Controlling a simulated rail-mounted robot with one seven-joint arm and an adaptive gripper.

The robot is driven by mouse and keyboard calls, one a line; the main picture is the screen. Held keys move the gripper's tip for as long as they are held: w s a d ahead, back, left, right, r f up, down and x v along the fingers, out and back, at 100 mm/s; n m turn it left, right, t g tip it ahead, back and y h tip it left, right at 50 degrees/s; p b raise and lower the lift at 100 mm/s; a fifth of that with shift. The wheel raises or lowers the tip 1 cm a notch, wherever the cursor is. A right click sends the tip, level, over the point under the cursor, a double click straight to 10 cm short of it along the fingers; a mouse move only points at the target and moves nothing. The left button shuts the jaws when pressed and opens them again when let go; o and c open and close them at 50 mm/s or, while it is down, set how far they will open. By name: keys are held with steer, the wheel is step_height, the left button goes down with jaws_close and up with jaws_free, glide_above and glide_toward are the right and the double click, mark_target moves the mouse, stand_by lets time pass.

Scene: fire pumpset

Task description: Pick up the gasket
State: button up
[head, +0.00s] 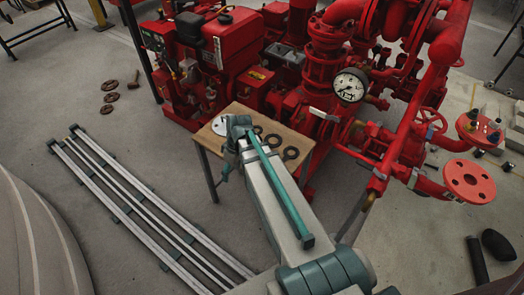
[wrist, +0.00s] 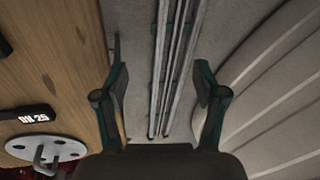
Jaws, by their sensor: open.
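Several black rings that look like gaskets lie flat on a small wooden table (head: 240,107); one ring (head: 290,153) is near its right edge and another ring (head: 273,140) is beside it. I cannot tell which one is meant. My gripper (wrist: 160,95) is open and empty, its fingers pointing past the table's edge over the floor. In the head view my arm partly hides the gripper and the table. In the wrist view a black piece marked "DN 25" (wrist: 28,115) lies on the table at left, partly cut off.
A pale round plate (head: 220,125) lies at the table's left corner; a similar disc with a handle (wrist: 45,148) shows in the wrist view. Metal rails (head: 140,210) lie on the floor at left. The red pumpset (head: 235,45) and pipework with a gauge (head: 350,86) stand close behind the table.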

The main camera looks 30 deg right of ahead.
steer(key=w+d+r+t+h, duration=0.1)
steer(key=d+r, duration=0.4)
steer(key=d, duration=0.3)
steer(key=w+d+r+t+h, duration=0.1)
steer(key=d+r, duration=0.4)
steer(key=d, duration=0.3)
steer(key=shift+m, duration=0.3)
steer(key=shift+w+a+f, duration=0.2)
steer(key=shift+f, duration=1.6)
steer(key=shift+w+a+f, duration=0.15)
steer(key=shift+w+f, duration=0.05)
steer(key=shift+f, duration=1.55)
steer(key=shift+w+a+f, duration=0.2)
steer(key=shift+f, duration=1.6)
steer(key=c, duration=1.2)
steer(key=shift+r, duration=0.15)
